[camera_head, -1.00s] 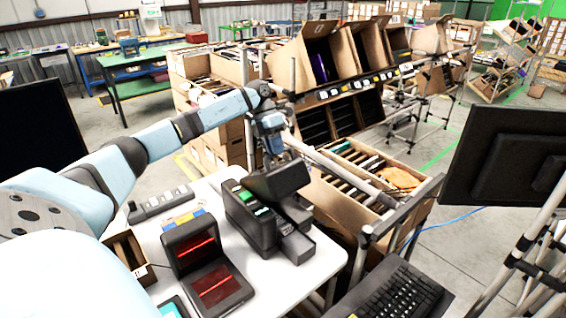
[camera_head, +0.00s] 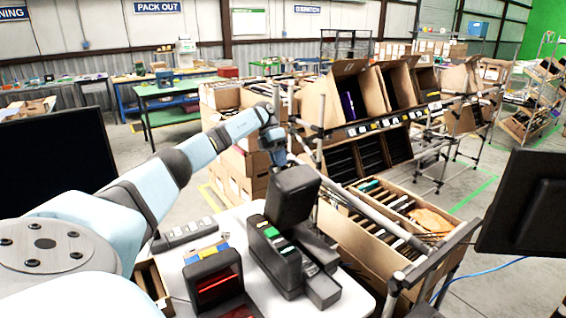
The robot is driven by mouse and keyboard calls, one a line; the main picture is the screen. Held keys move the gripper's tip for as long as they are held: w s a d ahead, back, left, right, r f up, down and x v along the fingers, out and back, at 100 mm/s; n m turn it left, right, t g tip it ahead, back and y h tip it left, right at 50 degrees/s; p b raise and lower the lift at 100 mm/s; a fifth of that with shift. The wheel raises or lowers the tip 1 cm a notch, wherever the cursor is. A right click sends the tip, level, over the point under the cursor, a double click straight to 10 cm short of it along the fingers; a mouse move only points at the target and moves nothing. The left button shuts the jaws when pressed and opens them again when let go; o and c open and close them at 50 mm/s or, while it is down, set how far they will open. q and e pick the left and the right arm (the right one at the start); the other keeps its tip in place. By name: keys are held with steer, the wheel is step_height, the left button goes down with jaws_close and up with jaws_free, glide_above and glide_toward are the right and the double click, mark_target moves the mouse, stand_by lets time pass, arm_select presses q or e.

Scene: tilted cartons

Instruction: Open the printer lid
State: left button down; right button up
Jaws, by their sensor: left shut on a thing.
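The printer (camera_head: 272,258) is a dark grey box with a green patch and small lit label on its front, standing on the white table. Its lid (camera_head: 293,194) is raised and stands steeply above the body, open toward the back right. My left arm comes in from the left, and its gripper (camera_head: 279,160) is at the top edge of the lid, shut on it. The fingertips are small and partly hidden behind the lid. My right gripper is not in view.
A scanner with red light (camera_head: 214,281) stands left of the printer on the white table (camera_head: 250,212). A grey multi-button strip (camera_head: 186,233) lies behind it. A carton of files (camera_head: 345,235) is close on the right. Dark monitors stand at both sides.

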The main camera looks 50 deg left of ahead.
arm_select(q)
steer(key=shift+s+a+f, duration=0.1)
steer(key=shift+a+f, duration=0.05)
steer(key=shift+f, duration=0.4)
steer(key=c, duration=1.3)
jaws_free()
steer(key=shift+f, duration=0.1)
steer(key=shift+o, duration=0.8)
steer(key=shift+w+a+f, duration=0.15)
steer(key=shift+w+a, duration=0.1)
steer(key=shift+a, duration=0.1)
steer(key=b+v, duration=0.1)
steer(key=v, duration=0.6)
steer(key=shift+r, duration=0.45)
